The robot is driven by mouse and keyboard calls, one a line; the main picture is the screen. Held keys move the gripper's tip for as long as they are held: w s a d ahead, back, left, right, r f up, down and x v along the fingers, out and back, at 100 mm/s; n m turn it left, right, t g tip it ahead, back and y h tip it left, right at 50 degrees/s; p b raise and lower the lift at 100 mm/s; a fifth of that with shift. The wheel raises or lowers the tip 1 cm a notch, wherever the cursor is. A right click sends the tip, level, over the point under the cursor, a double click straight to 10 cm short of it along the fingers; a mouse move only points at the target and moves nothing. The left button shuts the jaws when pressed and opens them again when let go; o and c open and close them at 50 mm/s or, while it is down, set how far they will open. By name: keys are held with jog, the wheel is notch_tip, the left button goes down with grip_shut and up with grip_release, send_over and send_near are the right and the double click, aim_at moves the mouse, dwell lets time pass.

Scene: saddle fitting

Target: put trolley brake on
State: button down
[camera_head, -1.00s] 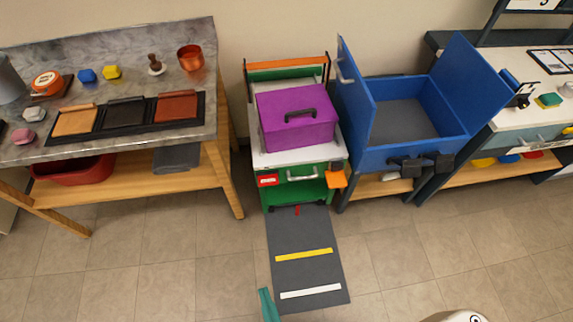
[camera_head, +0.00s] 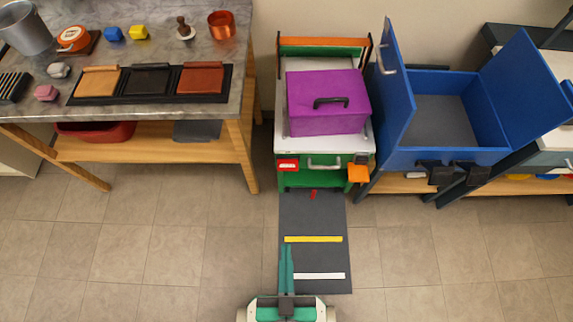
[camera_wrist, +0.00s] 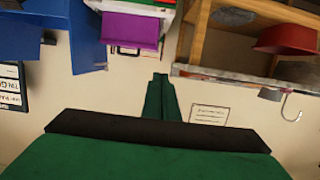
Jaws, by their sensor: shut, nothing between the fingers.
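The trolley (camera_head: 312,181) is green with a white top and stands against the wall between the workbench and the blue box. A purple case (camera_head: 328,117) with a black handle sits on top of it; the case also shows in the wrist view (camera_wrist: 130,30). A small red piece (camera_head: 313,195) juts out low at the trolley's front; I cannot tell for certain whether it is the brake. An orange piece (camera_head: 358,173) is at the front right corner. My gripper (camera_head: 287,250) is shut and empty, over the dark mat in front of the trolley, apart from it.
The dark mat (camera_head: 315,215) has a yellow and a white stripe. The workbench (camera_head: 245,100) stands left, with trays and small objects on it. The open blue box (camera_head: 440,155) is close on the trolley's right. The tiled floor in front is clear.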

jog(key=w+f+g, duration=0.2)
jog(key=w+f, duration=1)
jog(key=w, duration=0.3)
jog(key=w+f+g, duration=0.2)
jog(key=w+g, duration=0.1)
jog(key=w, duration=1.2)
jog(key=shift+d, duration=0.35)
